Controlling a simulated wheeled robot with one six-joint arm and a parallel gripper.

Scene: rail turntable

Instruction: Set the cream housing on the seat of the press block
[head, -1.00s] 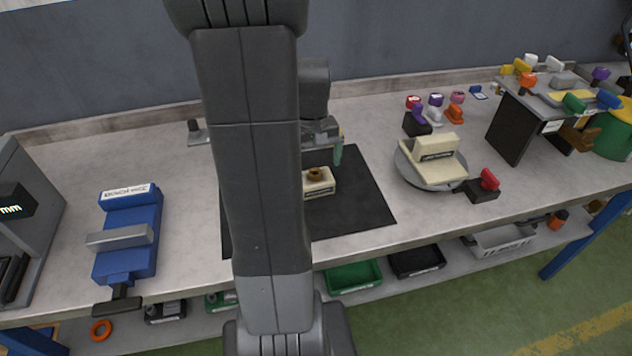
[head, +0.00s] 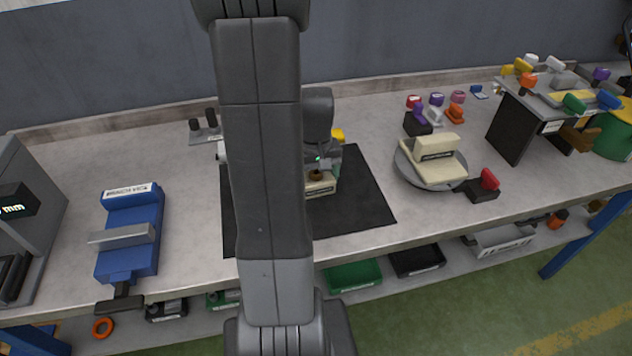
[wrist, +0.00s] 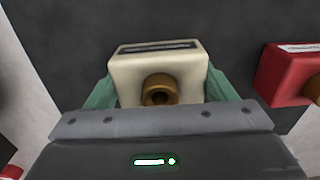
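The cream housing (head: 320,188), a small block with a brass ring on it, sits on the black mat, partly hidden by my arm in the head view. In the wrist view the housing (wrist: 150,68) lies between the two green fingers of my gripper (wrist: 160,90). The fingers are spread about as wide as the housing; contact is not clear. My gripper (head: 322,160) is low over the housing in the head view. A larger cream stepped block (head: 437,160) stands on the round grey turntable (head: 408,173); I cannot read its label to tell if it is the press block.
A red block (wrist: 282,75) lies right of the housing in the wrist view. A blue vise (head: 130,235) stands at the left. A black block with a red knob (head: 488,181) is beside the turntable. The mat's right part (head: 360,205) is clear.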

